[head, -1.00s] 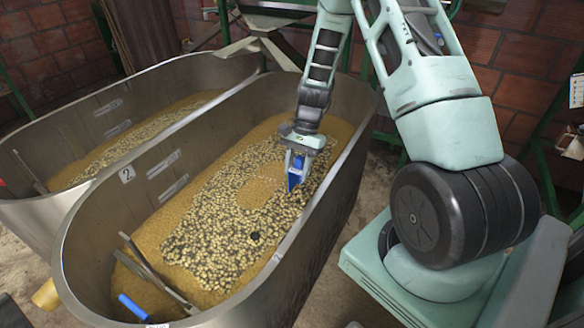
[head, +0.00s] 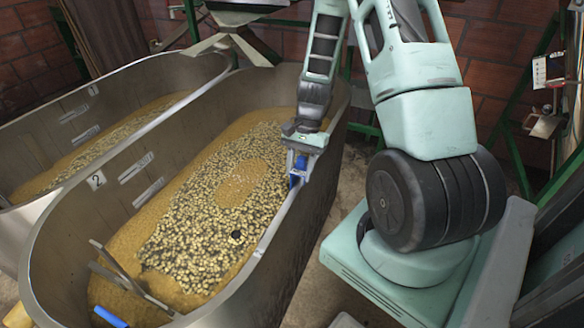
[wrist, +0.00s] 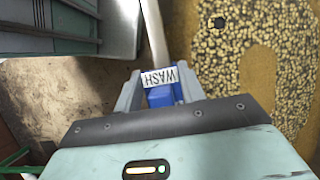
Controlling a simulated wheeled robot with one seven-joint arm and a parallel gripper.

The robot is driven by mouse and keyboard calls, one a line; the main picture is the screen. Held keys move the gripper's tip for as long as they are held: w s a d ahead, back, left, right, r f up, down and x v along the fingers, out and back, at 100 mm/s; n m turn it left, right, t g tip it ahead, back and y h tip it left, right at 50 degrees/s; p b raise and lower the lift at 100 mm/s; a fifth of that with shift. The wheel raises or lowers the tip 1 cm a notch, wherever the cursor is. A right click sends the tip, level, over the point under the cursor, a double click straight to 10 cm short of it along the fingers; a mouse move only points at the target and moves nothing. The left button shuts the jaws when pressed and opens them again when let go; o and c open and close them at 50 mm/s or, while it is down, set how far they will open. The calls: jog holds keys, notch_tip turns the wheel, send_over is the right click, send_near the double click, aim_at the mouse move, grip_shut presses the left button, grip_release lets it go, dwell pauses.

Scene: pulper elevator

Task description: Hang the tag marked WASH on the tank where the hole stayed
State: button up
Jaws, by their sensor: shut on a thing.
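My gripper (head: 298,172) is shut on the blue tag marked WASH (wrist: 160,95), whose white label shows between the fingers in the wrist view. In the head view the blue tag (head: 297,178) is held at the right rim of tank 2 (head: 272,232). I cannot tell whether the tag touches the rim. Tank 2 holds floating beans in brownish liquid, with a bare brown patch (head: 236,182) among the beans. The other tank (head: 40,165) stands to the left.
A blue-handled tool (head: 108,316) and a metal frame (head: 118,268) are at the near end of tank 2. A wall board with papers (head: 540,72) hangs at the right. Floor shows between tank 2 and my base.

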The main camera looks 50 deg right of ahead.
jog(key=shift+w+f+b, duration=0.1)
jog(key=shift+f+b, duration=0.8)
jog(key=shift+f, duration=1.05)
jog(key=o, duration=1.1)
jog(key=shift+c, duration=0.2)
jog(key=v, duration=1.7)
jog(key=shift+r+p, duration=0.25)
jog(key=shift+p, duration=0.1)
